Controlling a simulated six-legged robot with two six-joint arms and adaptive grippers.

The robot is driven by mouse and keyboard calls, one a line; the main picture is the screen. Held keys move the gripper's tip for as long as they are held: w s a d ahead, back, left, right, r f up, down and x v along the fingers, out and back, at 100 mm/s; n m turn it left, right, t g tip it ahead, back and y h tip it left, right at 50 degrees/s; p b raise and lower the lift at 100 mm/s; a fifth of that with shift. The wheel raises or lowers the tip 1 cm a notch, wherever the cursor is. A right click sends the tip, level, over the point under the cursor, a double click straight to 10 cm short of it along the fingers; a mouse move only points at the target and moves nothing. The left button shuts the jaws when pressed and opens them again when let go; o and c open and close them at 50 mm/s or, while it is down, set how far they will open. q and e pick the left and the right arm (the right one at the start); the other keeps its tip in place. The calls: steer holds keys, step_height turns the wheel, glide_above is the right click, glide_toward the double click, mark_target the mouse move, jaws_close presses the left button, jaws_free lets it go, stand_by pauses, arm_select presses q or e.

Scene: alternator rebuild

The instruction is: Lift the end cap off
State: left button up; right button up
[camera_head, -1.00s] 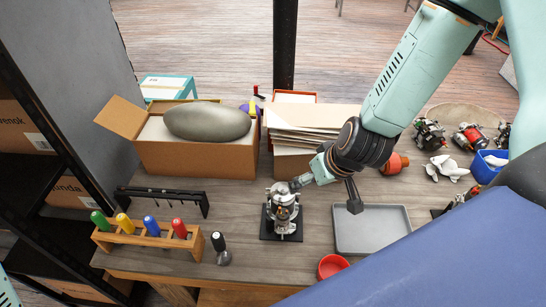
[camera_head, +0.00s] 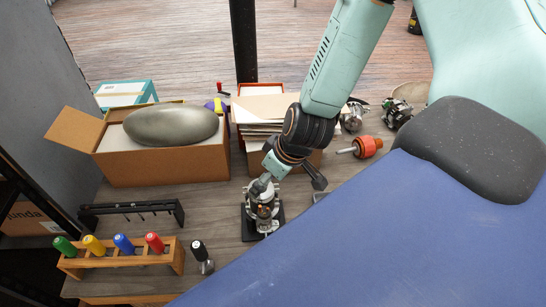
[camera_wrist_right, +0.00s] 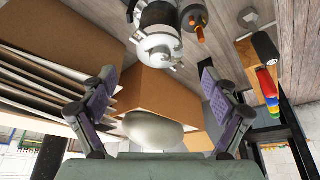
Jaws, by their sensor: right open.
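The alternator (camera_head: 264,210) stands upright on a black base plate (camera_head: 248,229) on the bench. Its silver end (camera_wrist_right: 158,46), which looks like the end cap, shows at the top of the right wrist view. My right gripper (camera_head: 290,184) is at the alternator's top in the head view, and one finger overlaps it there. In the wrist view the right gripper (camera_wrist_right: 156,72) has its fingers spread wide with nothing held between them. My left gripper is not in view.
A cardboard box (camera_head: 165,165) with a grey oval object (camera_head: 170,124) stands behind left. A box of flat sheets (camera_head: 262,110) is behind the alternator. A screwdriver rack (camera_head: 120,262) and a black-handled tool (camera_head: 201,256) are at left. An orange rotor (camera_head: 367,147) lies at right.

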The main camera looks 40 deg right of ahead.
mark_target(265, 192)
steer(key=b+x, duration=0.1)
steer(key=x, duration=0.2)
steer(key=shift+a+r, duration=0.1)
steer(key=shift+a, duration=0.05)
steer(key=shift+w+f+b, duration=0.15)
steer(key=shift+f+b, duration=0.2)
steer(key=shift+b, duration=0.1)
steer(key=shift+d+f, duration=0.2)
steer(key=shift+f, duration=0.1)
steer(key=shift+w+a, duration=0.25)
steer(key=shift+c, duration=0.6)
steer(key=shift+s+d, duration=0.2)
steer(key=shift+s, duration=0.1)
steer(key=c, duration=0.5)
steer(key=shift+w+a, duration=0.2)
steer(key=c, duration=0.6)
steer(key=shift+s, duration=0.3)
steer(key=c, duration=0.4)
steer(key=shift+d, duration=0.1)
jaws_close()
steer(key=shift+s+f, duration=0.1)
